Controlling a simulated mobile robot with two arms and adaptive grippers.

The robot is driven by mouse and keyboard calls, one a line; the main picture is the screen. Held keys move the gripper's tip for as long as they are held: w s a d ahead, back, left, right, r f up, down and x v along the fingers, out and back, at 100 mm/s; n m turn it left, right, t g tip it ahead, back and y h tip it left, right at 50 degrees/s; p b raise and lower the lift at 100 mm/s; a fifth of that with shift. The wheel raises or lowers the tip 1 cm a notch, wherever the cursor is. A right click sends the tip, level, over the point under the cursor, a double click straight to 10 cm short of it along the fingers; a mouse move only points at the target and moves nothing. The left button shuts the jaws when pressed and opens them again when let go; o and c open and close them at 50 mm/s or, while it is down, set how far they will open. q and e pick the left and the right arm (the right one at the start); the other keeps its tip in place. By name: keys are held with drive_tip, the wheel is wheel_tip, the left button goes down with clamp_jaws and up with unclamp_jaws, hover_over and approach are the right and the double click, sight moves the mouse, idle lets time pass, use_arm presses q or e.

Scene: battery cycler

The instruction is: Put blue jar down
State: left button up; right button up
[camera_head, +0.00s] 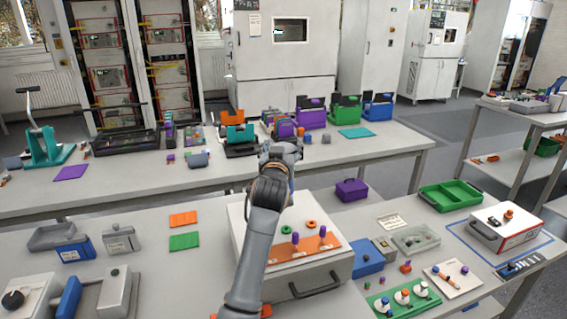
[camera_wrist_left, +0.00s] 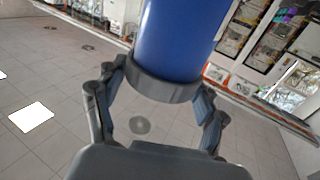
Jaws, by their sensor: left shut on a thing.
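The blue jar (camera_wrist_left: 180,38), a blue cylinder with a dark grey band, shows large in the left wrist view. My left gripper (camera_wrist_left: 160,90) is shut on it, with a finger on each side of the band. The jar's far end is cut off by the top of that view. In the head view, my left arm reaches up from the bottom middle, and my left gripper (camera_head: 282,152) is near the front edge of the back bench. I cannot clearly make out the jar there. My right gripper is not in view.
The back bench (camera_head: 115,190) holds coloured bins and a teal press (camera_head: 45,148), with bare surface along its front. The front bench (camera_head: 165,280) carries a white box (camera_head: 330,272), a green tray (camera_head: 450,195), a purple case (camera_head: 351,189) and small parts.

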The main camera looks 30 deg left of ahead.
use_arm(q)
drive_tip(key=w+f, duration=0.1)
drive_tip(key=w+a+f, duration=0.1)
drive_tip(key=f, duration=0.1)
drive_tip(key=shift+w+f, duration=0.25)
drive_tip(key=shift+w, duration=0.1)
wheel_tip(320, 180, down, 3)
drive_tip(key=shift+w+a+f+p, duration=0.1)
drive_tip(key=shift+w+p, duration=0.05)
drive_tip(key=shift+p, duration=0.8)
drive_tip(key=shift+f, duration=0.1)
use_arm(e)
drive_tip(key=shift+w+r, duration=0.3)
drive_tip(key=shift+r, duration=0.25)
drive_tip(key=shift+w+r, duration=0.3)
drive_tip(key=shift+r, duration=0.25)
use_arm(q)
drive_tip(key=shift+f, duration=0.25)
drive_tip(key=o, duration=1.7)
drive_tip(key=shift+r, duration=0.1)
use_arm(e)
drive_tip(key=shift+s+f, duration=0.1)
use_arm(q)
drive_tip(key=shift+r, duration=0.1)
